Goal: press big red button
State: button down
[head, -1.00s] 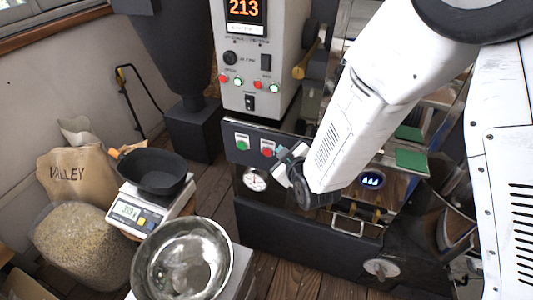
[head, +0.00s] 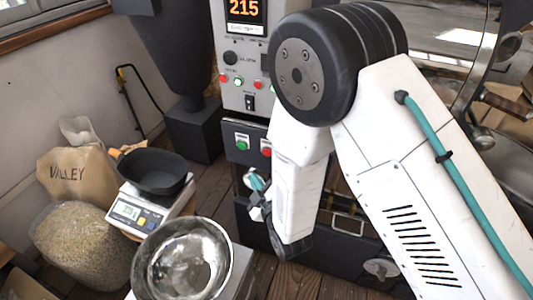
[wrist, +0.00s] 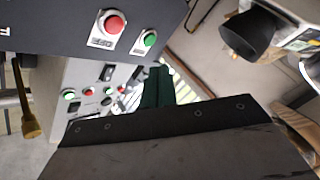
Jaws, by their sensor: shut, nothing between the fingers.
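The big red button (head: 266,152) sits on a labelled plate on the dark front panel, right of a green button (head: 242,146). My arm covers part of its plate in the head view. In the wrist view the red button (wrist: 114,24) shows whole at the upper middle, with the green button (wrist: 150,39) beside it. My gripper (head: 256,181) is shut and empty, just below the buttons in the head view.
A grey control cabinet (head: 230,75) with small red and green buttons stands above the panel. A scale (head: 140,214) with a black pan (head: 155,173), a steel bowl (head: 222,258) and a bean sack (head: 75,175) are at left. Wooden floor shows between.

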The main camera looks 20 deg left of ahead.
send_near(263, 153)
jog(key=shift+w+a+f, duration=0.1)
jog(key=shift+w+a, duration=0.7)
jog(key=shift+a, duration=0.35)
jog(key=shift+w+a+f, duration=0.1)
jog(key=shift+w+a, duration=0.7)
jog(key=shift+a, duration=0.3)
jog(key=shift+w, duration=0.15)
jog(key=shift+w, duration=0.25)
jog(key=shift+w+d, duration=0.1)
jog(key=shift+w, duration=0.35)
dwell(0.7)
jog(key=shift+s, duration=0.85)
jog(key=shift+s+a, duration=0.15)
jog(key=shift+s, duration=1.1)
jog(key=shift+s+a, duration=0.1)
jog(key=shift+s, duration=1.15)
